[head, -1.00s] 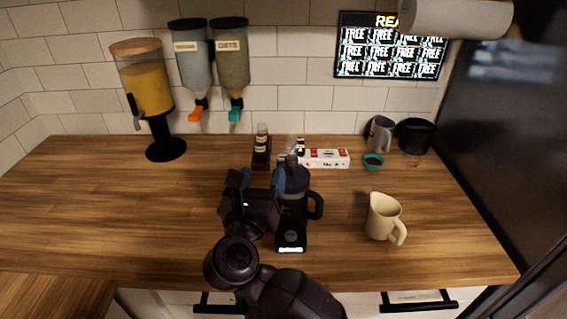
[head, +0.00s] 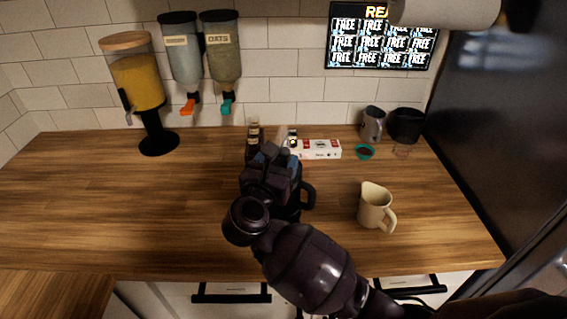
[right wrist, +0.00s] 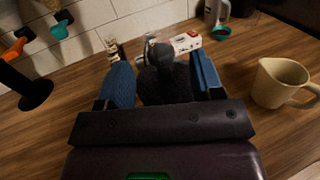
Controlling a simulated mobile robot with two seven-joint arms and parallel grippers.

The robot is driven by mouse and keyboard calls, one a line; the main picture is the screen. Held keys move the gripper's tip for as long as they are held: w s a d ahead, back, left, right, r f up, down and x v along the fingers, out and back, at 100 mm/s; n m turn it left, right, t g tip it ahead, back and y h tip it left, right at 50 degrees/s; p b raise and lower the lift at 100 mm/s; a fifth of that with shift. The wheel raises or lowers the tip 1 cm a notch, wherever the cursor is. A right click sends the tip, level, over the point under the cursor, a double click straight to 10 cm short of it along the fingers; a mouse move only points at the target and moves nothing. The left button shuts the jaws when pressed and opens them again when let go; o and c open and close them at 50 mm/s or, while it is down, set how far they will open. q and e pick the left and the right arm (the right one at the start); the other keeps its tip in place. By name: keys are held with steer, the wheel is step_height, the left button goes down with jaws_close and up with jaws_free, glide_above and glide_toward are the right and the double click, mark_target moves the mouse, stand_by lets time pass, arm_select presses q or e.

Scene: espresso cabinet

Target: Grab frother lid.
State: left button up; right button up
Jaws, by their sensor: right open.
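The black frother (head: 308,196) stands upright on the counter in the head view, mostly hidden behind my right gripper (head: 270,160); its handle shows on the right. In the right wrist view its dark lid (right wrist: 163,58), with a knob on top, is between the two blue-padded fingers of my right gripper (right wrist: 163,78). The fingers are open, one on each side of the lid, with gaps visible near the knob. I cannot tell whether they touch the lid lower down. My left gripper is not in view.
A cream pitcher (head: 374,208) stands to the right. Behind are brown bottles (head: 253,139), a white box (head: 320,149), a teal cup (head: 364,152) and a grey pitcher (head: 372,124). A juice dispenser (head: 142,90) stands at the back left. The left counter is clear.

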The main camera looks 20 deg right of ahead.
mark_target(282, 157)
steer(key=shift+p+x, duration=0.45)
steer(key=shift+x, duration=1.5)
steer(key=shift+f, duration=0.15)
